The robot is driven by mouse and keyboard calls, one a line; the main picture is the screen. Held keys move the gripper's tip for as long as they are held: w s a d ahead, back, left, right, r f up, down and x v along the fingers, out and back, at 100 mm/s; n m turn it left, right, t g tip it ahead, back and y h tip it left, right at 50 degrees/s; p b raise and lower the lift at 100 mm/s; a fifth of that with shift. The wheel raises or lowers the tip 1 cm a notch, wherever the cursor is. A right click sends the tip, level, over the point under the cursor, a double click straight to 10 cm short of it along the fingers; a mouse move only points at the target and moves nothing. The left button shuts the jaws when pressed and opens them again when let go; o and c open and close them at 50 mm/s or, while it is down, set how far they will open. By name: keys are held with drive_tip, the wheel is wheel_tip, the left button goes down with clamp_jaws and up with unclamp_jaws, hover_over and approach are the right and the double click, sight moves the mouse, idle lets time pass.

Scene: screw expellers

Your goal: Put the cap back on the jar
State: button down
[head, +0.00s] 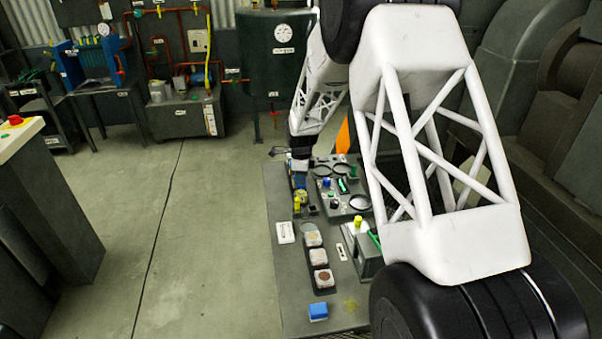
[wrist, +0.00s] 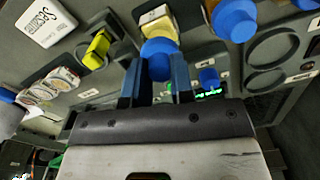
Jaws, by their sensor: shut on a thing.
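My gripper (wrist: 158,68) has its two blue fingers closed on the sides of a round blue cap (wrist: 158,51) in the wrist view. A cream-coloured, box-like thing (wrist: 157,22) shows just beyond the cap; whether they touch is unclear. In the head view my gripper (head: 300,182) is low over the far left part of the bench, and what it holds is too small to make out. I cannot single out the jar for certain; it may be partly hidden by the cap and fingers.
The bench (head: 285,270) has free room along its left front. A larger blue knob-like thing (wrist: 235,20) and a yellow piece (wrist: 97,47) flank the gripper.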

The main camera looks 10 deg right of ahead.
drive_tip(key=shift+f, duration=0.7)
drive_tip(key=shift+f, duration=0.25)
idle(1.9)
idle(0.3)
drive_tip(key=c, duration=0.9)
unclamp_jaws()
drive_tip(key=shift+o, duration=0.5)
drive_tip(key=o, duration=0.4)
drive_tip(key=shift+r, duration=0.15)
drive_tip(key=shift+r, duration=3.4)
